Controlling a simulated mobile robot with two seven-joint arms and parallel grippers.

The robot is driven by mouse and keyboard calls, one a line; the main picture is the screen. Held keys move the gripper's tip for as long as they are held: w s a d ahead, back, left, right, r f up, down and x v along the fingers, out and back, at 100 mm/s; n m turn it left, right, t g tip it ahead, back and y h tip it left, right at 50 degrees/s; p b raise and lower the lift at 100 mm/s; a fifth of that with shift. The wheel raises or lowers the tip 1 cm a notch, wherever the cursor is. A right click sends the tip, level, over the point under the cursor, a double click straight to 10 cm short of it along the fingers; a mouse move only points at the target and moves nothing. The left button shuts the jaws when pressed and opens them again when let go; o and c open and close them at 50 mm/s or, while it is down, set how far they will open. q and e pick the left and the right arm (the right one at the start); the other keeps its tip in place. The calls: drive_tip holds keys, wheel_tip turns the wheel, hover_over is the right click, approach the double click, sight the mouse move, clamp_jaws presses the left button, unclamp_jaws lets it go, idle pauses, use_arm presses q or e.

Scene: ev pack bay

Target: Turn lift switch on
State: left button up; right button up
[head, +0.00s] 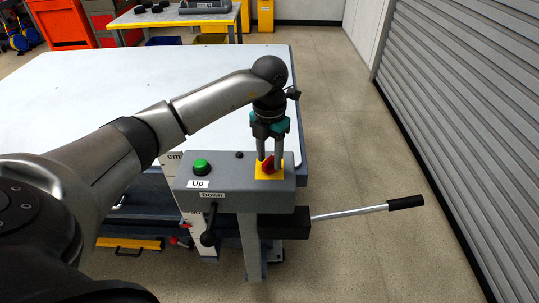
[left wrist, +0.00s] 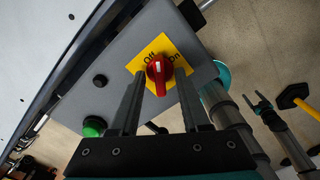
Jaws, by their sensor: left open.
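The lift switch is a red knob with a white pointer line (left wrist: 159,73) on a yellow plate (left wrist: 139,63) marked Off and On. In the head view the red knob (head: 267,165) sits on the yellow plate (head: 260,176) at the right end of a grey control box (head: 235,186). My left gripper (head: 269,160) is open and points down over the switch. In the left wrist view its fingers (left wrist: 158,80) stand on either side of the knob, with gaps beside it. Which label the pointer marks is unclear.
A green button (head: 201,165) labelled Up and a small black button (head: 239,155) are left of the switch. A Down lever (head: 210,225) hangs at the box's front. A long black-gripped handle (head: 405,202) sticks out right. A white lift table (head: 100,85) lies behind.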

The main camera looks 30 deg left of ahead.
use_arm(q)
clamp_jaws()
idle(0.3)
idle(0.3)
